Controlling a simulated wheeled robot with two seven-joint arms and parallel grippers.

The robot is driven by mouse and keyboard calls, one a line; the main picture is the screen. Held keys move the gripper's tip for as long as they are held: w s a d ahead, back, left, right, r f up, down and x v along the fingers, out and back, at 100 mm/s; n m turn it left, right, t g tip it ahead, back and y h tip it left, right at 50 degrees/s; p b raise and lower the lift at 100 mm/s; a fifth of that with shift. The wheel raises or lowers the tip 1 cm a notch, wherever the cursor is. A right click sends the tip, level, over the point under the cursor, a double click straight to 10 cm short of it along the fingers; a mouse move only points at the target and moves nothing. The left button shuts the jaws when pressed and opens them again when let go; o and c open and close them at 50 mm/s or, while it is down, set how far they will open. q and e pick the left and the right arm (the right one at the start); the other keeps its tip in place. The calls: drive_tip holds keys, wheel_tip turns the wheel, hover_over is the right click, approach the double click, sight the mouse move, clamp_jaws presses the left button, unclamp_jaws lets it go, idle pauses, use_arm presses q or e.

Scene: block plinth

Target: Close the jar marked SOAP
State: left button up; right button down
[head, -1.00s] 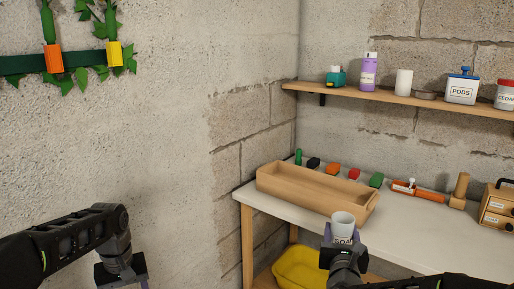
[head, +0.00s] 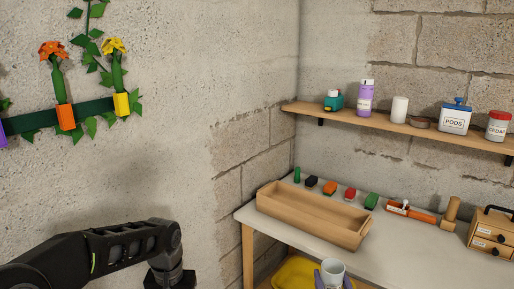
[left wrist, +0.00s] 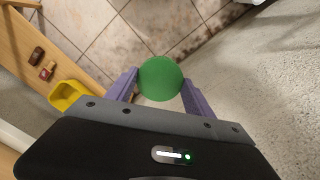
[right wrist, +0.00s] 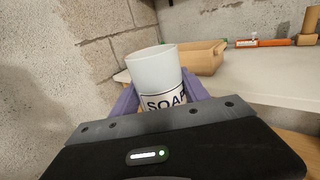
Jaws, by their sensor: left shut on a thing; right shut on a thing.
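The white jar marked SOAP (right wrist: 156,80) is between the purple fingers of my right gripper (right wrist: 158,98), which is shut on it. The jar has no lid on it; its open top shows in the head view (head: 332,267), at the bottom edge, in front of the workbench. My left gripper (left wrist: 160,88) is shut on a round green lid-like thing (left wrist: 160,78), held over the floor. Its far side is hidden. The left gripper's fingers are out of the head view; only my left arm shows there, well left of the jar.
A wooden trough (head: 312,221) stands on the workbench (head: 400,246), with several small coloured things behind it. A wall shelf (head: 400,124) holds containers, including jars marked PODS (head: 455,119) and CEDAR (head: 497,127). A yellow tub (head: 297,273) is below the bench.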

drive_tip(key=shift+f, duration=0.1)
idle(0.5)
drive_tip(key=shift+s+a+f+y, duration=0.1)
drive_tip(key=shift+s+a+y, duration=0.1)
drive_tip(key=shift+a+y, duration=0.1)
drive_tip(key=s+a+f+n+g+y, duration=0.4)
drive_tip(key=s+a+f+n+y, duration=0.2)
drive_tip(key=a, duration=0.8)
drive_tip(key=s+n+y, duration=0.2)
drive_tip(key=s+y, duration=0.2)
drive_tip(key=y, duration=0.1)
drive_tip(key=shift+a+f, duration=0.2)
drive_tip(key=shift+a, duration=0.15)
use_arm(q)
drive_tip(key=s+d+r+m, duration=0.1)
drive_tip(key=d+r+m, duration=0.2)
drive_tip(key=d, duration=0.9)
drive_tip(key=s+d+r+m, duration=0.1)
drive_tip(key=d+r+m, duration=0.2)
drive_tip(key=d+r, duration=0.4)
drive_tip(key=d, duration=0.5)
drive_tip(key=shift+s+d, duration=0.2)
drive_tip(key=shift+s, duration=0.15)
drive_tip(key=shift+f, duration=0.1)
drive_tip(key=shift+f, duration=1.95)
